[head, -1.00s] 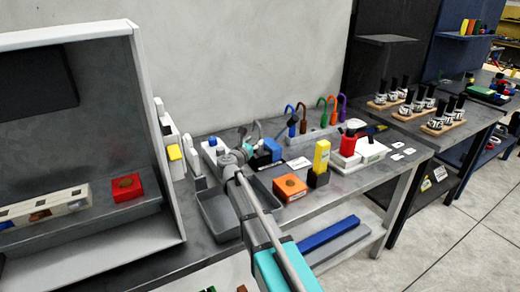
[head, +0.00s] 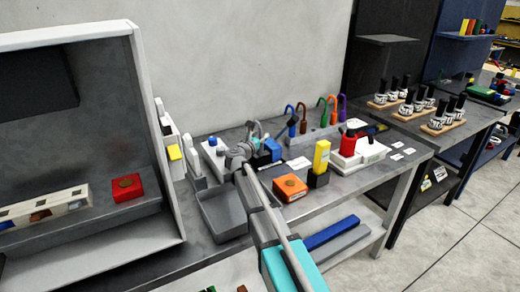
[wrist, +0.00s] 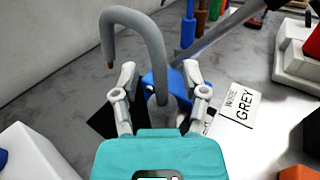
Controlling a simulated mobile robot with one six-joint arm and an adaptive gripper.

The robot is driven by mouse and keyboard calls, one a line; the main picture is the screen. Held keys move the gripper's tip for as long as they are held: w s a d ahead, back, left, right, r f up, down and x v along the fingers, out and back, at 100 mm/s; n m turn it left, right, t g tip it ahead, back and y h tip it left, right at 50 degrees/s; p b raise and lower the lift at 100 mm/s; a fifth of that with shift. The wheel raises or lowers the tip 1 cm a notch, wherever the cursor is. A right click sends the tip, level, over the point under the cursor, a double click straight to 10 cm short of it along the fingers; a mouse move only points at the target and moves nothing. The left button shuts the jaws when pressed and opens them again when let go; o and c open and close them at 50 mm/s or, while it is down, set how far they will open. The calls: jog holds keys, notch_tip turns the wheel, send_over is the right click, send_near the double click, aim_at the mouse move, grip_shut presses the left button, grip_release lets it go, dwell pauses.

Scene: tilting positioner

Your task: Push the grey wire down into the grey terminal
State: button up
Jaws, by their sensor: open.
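The grey wire (wrist: 156,45) is a thick grey hook with a brown tip, bending over to the left in the wrist view. My gripper (wrist: 161,78) is open, one finger on each side of the wire's upright stem, with gaps visible on both sides. The stem's lower end is hidden behind the teal gripper body. A blue block (wrist: 170,82) lies behind the stem; it also shows in the head view (head: 271,150). A white label reading "WIRE GREY" (wrist: 239,105) lies to the right. I cannot make out the grey terminal; my gripper covers that area.
A grey tray (head: 222,213) sits left of my arm. An orange block (head: 290,187) and a yellow block (head: 321,157) stand to the right. A white enclosure wall (head: 152,130) rises at left.

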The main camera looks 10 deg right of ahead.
dwell(0.3)
grip_shut()
jog(key=shift+r, duration=0.2)
dwell(0.4)
notch_tip(320, 180, up, 2)
jog(key=shift+r+p, duration=0.1)
jog(key=shift+p, duration=1.15)
jog(key=s+r+p, duration=1)
jog(key=s, duration=0.4)
jog(key=shift+r, duration=0.25)
jog(key=shift+s+a, duration=0.1)
